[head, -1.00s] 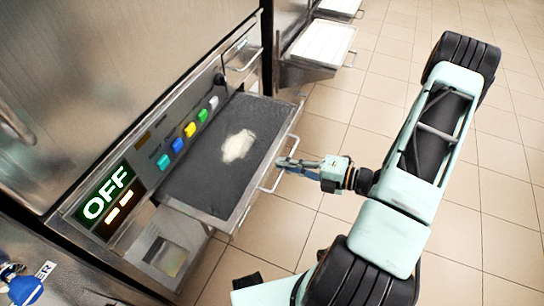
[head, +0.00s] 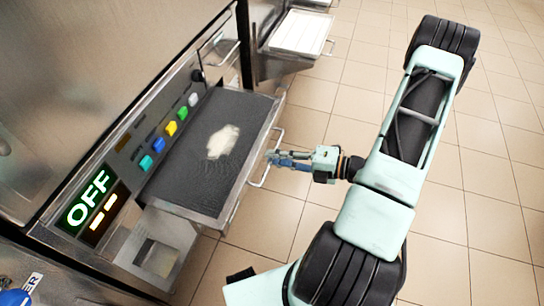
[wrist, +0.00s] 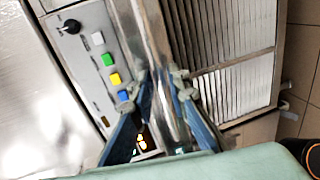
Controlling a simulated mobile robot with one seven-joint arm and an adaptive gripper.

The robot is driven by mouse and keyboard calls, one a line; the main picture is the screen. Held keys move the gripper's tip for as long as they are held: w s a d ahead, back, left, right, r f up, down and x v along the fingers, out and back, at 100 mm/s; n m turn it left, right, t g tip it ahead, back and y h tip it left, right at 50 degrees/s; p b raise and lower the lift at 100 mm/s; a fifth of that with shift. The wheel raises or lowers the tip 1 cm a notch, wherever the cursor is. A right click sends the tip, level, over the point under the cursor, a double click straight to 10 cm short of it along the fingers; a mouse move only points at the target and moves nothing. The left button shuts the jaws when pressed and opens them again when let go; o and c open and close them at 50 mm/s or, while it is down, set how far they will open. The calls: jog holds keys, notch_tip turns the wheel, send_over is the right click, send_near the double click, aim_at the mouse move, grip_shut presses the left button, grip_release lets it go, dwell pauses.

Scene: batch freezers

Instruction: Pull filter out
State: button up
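The filter (head: 185,165) is a dark mesh panel in a metal frame, with a pale clump of dust (head: 222,141) on top. It stands out from the machine front like a drawer, beside the coloured buttons. A thin metal handle (head: 258,178) sits on its outer edge. My gripper (head: 270,157) reaches this handle from the right. In the wrist view the two fingertips (wrist: 160,82) lie on either side of a metal bar and appear closed on it. Their exact contact is partly hidden by the blur and glare.
The machine's control panel has an OFF display (head: 88,197) and several coloured buttons (head: 171,128). Another unit with a white tray (head: 300,33) stands farther back. A slatted metal grille (wrist: 235,85) shows in the wrist view. Tiled floor (head: 480,210) on the right is open.

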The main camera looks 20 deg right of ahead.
jog(key=v, duration=1)
jog(key=shift+s+d, duration=0.25)
